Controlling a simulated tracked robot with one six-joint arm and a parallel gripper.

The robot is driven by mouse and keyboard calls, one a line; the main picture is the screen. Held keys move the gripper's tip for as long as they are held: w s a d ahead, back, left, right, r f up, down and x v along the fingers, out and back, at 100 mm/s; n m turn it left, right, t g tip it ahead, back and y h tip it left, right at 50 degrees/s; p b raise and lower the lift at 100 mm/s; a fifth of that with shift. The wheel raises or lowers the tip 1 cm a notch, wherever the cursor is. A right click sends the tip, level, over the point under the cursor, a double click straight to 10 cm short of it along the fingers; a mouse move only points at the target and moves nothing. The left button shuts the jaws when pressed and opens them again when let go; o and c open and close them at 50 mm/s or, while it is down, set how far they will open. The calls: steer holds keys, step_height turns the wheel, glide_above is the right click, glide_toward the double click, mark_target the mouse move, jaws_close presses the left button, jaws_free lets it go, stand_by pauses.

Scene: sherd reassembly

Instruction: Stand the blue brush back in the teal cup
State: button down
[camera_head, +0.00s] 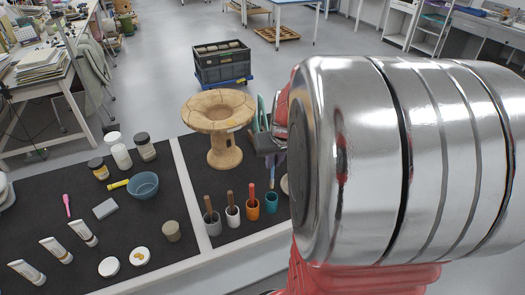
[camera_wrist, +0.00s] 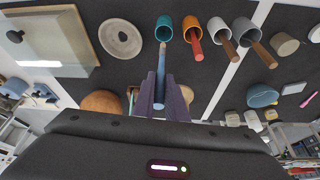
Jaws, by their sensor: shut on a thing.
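My gripper (camera_wrist: 165,92) is shut on the blue brush (camera_wrist: 160,68), gripping it between its two dark fingers. The brush's pale tan end points toward the teal cup (camera_wrist: 164,27) and overlaps its rim in the wrist view; I cannot tell whether it is inside or short of it. In the head view, my gripper (camera_head: 270,141) is above and behind the teal cup (camera_head: 271,203), beside the pottery stand, partly hidden by my arm. The teal cup stands upright at the right end of a row of cups and looks empty.
An orange cup (camera_head: 252,211) with a red-handled tool stands close beside the teal cup. White (camera_head: 233,216) and grey (camera_head: 211,224) cups hold brown-handled tools. A clay vessel (camera_head: 219,118) stands behind. A pale round dish (camera_wrist: 121,39) lies on the teal cup's other side.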

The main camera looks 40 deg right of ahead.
steer(key=shift+f, duration=5.1)
steer(key=c, duration=1.7)
jaws_free()
steer(key=shift+r, duration=0.1)
step_height(320, 180, up, 12)
steer(key=r, duration=0.1)
glide_above(272, 184)
steer(key=s+a, duration=0.2)
steer(key=s, duration=0.3)
steer(key=shift+a+f, duration=0.1)
steer(key=shift+f, duration=0.15)
